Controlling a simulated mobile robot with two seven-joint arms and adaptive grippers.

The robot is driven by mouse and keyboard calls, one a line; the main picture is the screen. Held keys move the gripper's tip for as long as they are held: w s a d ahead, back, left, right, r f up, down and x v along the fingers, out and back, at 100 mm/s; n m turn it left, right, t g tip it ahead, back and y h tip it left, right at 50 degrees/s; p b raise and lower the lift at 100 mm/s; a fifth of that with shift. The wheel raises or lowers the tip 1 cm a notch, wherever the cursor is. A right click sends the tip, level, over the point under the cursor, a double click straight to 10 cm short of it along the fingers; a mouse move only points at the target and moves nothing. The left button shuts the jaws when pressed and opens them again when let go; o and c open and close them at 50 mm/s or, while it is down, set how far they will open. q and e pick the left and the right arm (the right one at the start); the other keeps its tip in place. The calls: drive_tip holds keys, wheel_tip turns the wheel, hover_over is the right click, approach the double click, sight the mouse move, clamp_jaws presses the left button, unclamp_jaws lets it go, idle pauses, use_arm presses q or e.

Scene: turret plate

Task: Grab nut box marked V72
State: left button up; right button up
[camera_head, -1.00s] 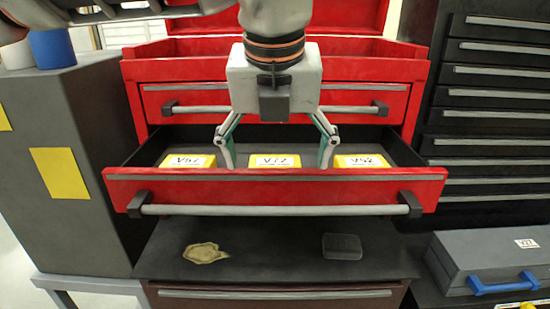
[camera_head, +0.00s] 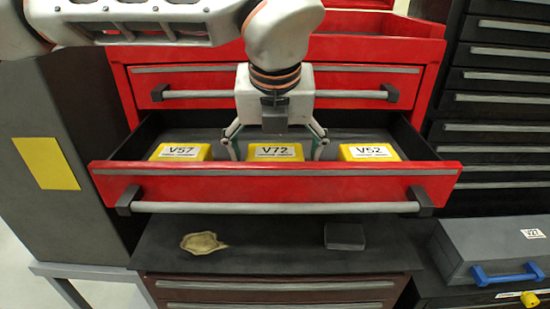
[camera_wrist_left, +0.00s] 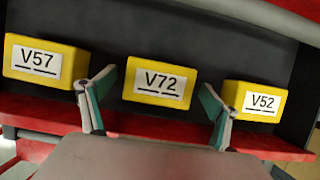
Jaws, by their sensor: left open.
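The yellow nut box marked V72 (camera_head: 275,152) sits in the middle of the open red drawer (camera_head: 275,188). It also shows in the left wrist view (camera_wrist_left: 160,82) with its label facing me. My left gripper (camera_head: 275,155) is open, its two fingers spread to the left and right of the V72 box. In the left wrist view the fingers (camera_wrist_left: 158,110) stand on either side of the box with gaps, not touching it. Nothing is held. My right gripper is not in view.
Yellow boxes marked V57 (camera_head: 180,152) and V52 (camera_head: 369,152) sit to the left and right in the same drawer. The drawer's front wall and handle (camera_head: 270,207) stand in front. A grey case (camera_head: 495,250) is at lower right.

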use_arm(q)
drive_tip(key=shift+w+f, duration=0.15)
drive_tip(key=shift+f, duration=0.15)
drive_tip(key=c, duration=1.5)
drive_tip(key=shift+r, duration=0.15)
